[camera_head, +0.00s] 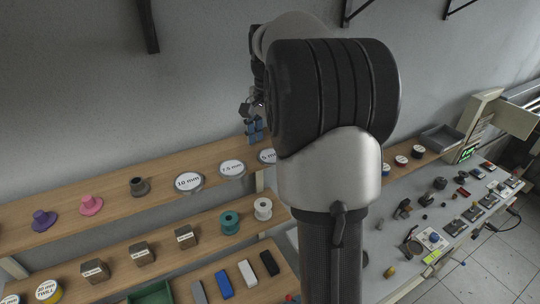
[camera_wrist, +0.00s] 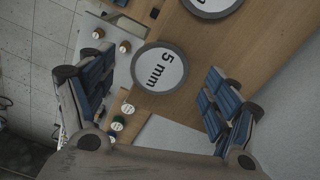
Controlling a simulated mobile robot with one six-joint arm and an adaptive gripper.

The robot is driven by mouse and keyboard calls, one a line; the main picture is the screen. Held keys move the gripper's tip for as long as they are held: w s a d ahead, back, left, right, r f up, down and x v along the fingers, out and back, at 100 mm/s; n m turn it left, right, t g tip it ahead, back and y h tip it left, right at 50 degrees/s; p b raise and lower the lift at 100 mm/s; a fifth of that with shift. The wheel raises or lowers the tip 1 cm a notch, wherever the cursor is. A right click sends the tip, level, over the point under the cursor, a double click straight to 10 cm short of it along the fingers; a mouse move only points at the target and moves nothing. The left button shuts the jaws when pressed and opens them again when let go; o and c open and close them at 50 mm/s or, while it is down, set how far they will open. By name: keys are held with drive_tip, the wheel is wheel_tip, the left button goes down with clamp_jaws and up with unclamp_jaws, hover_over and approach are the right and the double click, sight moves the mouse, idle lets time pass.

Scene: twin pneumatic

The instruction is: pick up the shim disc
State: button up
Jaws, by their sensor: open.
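Shim discs with grey rims and white labelled faces lie on the upper wooden shelf. In the head view they are the 10 mm disc (camera_head: 189,182), the 7.5 mm disc (camera_head: 232,168) and the 5 mm disc (camera_head: 268,156), which is partly hidden by my arm. In the wrist view the 5 mm disc (camera_wrist: 160,69) shows between the two blue-padded fingers of my gripper (camera_wrist: 157,88). My gripper (camera_head: 255,131) is open and empty, apparently above the 5 mm disc; the exact height is unclear. Another disc (camera_wrist: 212,4) is cut off at the wrist view's top edge.
The upper shelf (camera_head: 112,202) also holds a brown (camera_head: 139,186), a pink (camera_head: 91,205) and a purple (camera_head: 44,219) flanged piece. Lower shelves hold blocks and spools. The wall stands close behind the upper shelf. A grey table (camera_head: 410,262) with small parts lies right.

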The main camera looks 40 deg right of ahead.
sight(270, 157)
drive_tip(key=shift+f, duration=0.8)
drive_tip(key=shift+f, duration=0.25)
drive_tip(key=c, duration=1.1)
drive_tip(key=shift+r, duration=0.1)
drive_tip(key=shift+s+r, duration=0.1)
drive_tip(key=shift+r, duration=0.4)
wheel_tip(270, 157, up, 7)
drive_tip(key=shift+f, duration=0.15)
drive_tip(key=s+a+b, duration=0.1)
drive_tip(key=s, duration=0.5)
drive_tip(key=s+a+b, duration=0.2)
drive_tip(key=s, duration=0.5)
drive_tip(key=s+a+b, duration=0.1)
drive_tip(key=s+b, duration=0.1)
drive_tip(key=s, duration=0.4)
drive_tip(key=shift+s+a+f, duration=0.15)
drive_tip(key=shift+a+f, duration=0.05)
drive_tip(key=shift+a, duration=0.15)
